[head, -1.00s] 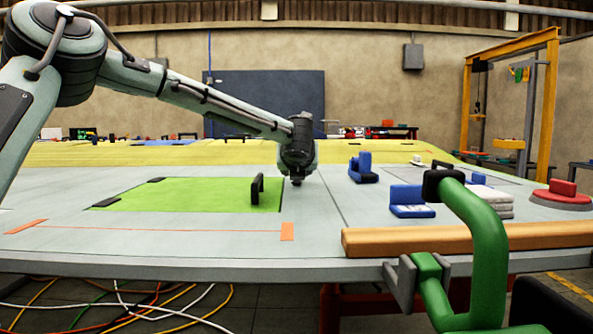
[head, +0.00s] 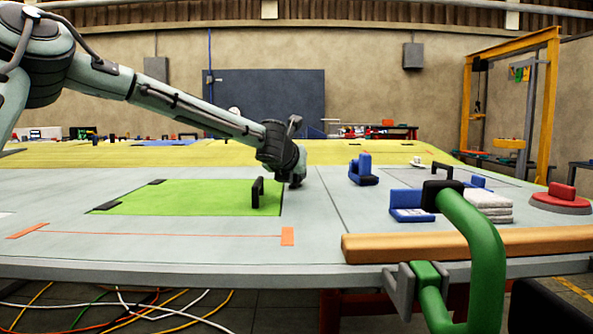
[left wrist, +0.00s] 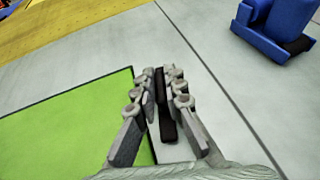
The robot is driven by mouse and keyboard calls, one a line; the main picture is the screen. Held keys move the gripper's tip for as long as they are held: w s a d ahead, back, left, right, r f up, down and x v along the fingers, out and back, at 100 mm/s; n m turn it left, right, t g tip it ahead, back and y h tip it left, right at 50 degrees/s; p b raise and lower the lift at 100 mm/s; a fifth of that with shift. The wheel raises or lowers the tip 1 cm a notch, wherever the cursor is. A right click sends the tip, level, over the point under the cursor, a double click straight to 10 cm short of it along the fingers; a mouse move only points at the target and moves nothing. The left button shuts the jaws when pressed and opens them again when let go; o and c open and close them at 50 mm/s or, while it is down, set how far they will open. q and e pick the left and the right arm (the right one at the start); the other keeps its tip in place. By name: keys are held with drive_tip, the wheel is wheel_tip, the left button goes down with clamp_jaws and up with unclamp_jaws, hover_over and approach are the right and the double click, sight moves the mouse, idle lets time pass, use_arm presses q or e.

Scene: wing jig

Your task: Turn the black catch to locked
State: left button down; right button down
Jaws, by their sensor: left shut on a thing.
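The black catch (left wrist: 167,118) is a dark narrow bar on the grey table top, just right of the green panel's right edge in the left wrist view. It lies between my left gripper's fingers, roughly along that edge. My left gripper (left wrist: 162,92) is shut on it. In the head view the left gripper (head: 296,183) is low at the table top, right of the green panel (head: 190,197), and its wrist leans over. The catch is hidden there behind the gripper. A black handle (head: 257,191) stands upright on the panel. My right gripper is not in view.
Blue blocks (head: 362,172) stand to the right of the gripper; one also shows in the left wrist view (left wrist: 275,30). A wooden beam (head: 500,240) and a green bent tube (head: 487,250) are at the front right. A red-topped piece (head: 561,197) lies far right.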

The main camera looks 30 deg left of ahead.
use_arm(q)
drive_tip(key=shift+m+h, duration=0.3)
drive_tip(key=c, duration=1.6)
unclamp_jaws()
drive_tip(key=v, duration=1.2)
drive_tip(key=shift+s+f, duration=0.1)
